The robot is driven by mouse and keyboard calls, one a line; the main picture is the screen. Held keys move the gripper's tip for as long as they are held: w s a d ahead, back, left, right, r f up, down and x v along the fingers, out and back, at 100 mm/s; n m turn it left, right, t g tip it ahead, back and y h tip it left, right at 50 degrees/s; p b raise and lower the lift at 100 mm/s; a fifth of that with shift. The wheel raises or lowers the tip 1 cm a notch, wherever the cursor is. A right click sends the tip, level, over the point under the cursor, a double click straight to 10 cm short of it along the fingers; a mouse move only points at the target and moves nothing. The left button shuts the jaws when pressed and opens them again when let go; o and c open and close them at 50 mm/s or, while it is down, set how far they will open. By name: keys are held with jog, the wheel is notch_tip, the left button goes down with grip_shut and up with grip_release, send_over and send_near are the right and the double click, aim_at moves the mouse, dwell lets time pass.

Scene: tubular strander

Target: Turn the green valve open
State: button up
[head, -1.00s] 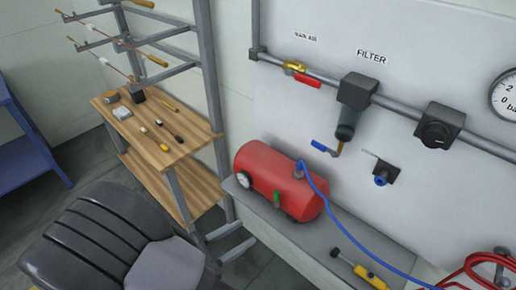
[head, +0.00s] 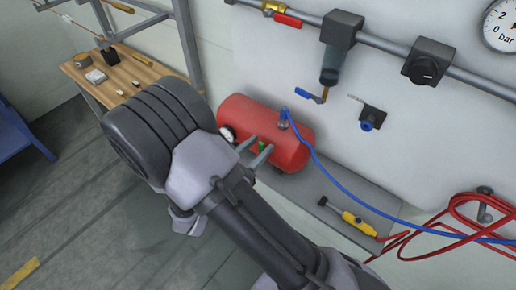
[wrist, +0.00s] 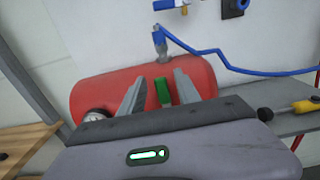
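The green valve (head: 262,147) is a small green handle on the front of the red tank (head: 290,135). In the wrist view the green valve (wrist: 163,92) stands upright between my two fingers, with a gap on each side. My gripper (head: 263,141) is open and points at the tank, its fingers apart around the line to the valve. In the wrist view my gripper (wrist: 160,77) shows both fingertips in front of the tank. Whether the tips reach as deep as the handle, I cannot tell. The valve's lower part is hidden.
A round gauge (wrist: 96,116) is at the tank's left end. A blue hose (head: 330,165) rises from the tank's top and runs right. A yellow-handled tool (head: 352,220) lies on the grey shelf (head: 335,185). A wooden bench (head: 130,68) stands at the left.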

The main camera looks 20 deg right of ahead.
grip_shut()
dwell(1.5)
